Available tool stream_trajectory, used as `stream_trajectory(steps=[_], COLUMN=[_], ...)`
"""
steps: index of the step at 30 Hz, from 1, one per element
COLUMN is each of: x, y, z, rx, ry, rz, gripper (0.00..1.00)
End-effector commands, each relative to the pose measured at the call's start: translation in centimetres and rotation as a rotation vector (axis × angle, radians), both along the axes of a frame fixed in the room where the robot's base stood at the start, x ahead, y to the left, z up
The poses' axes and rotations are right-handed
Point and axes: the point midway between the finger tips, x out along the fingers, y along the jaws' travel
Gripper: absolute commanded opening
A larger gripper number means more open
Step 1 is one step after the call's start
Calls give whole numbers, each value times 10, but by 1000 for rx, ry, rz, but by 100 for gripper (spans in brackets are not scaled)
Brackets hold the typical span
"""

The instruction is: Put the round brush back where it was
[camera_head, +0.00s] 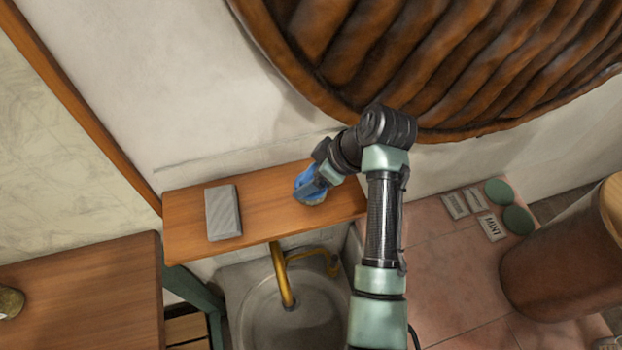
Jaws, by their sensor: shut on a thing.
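The round brush (316,201) is at the right part of a narrow wooden shelf (268,203). Only its pale round lower edge shows; the rest is hidden under my gripper. My gripper (310,190), with blue fingers, is shut on the brush and points down over the shelf. I cannot tell whether the brush touches the shelf or is held just above it.
A grey ribbed block (223,212) lies on the shelf's left part. Below the shelf are a brass faucet (281,275) and a basin (305,325). A large brown ribbed form (450,60) overhangs behind my arm. A wooden table (85,295) stands left. The shelf's middle is clear.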

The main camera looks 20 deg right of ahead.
Motion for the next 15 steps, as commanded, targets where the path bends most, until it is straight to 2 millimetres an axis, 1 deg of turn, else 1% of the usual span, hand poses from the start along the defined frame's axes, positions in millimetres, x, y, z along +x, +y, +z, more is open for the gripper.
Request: stream_trajectory(steps=[3,5,15], x=[-1,0,0], y=[0,0,0], z=[-16,-20,-25], rx=[2,1,-1], ry=[2,1,-1], rz=[-1,-1,0], gripper=[7,7,7])
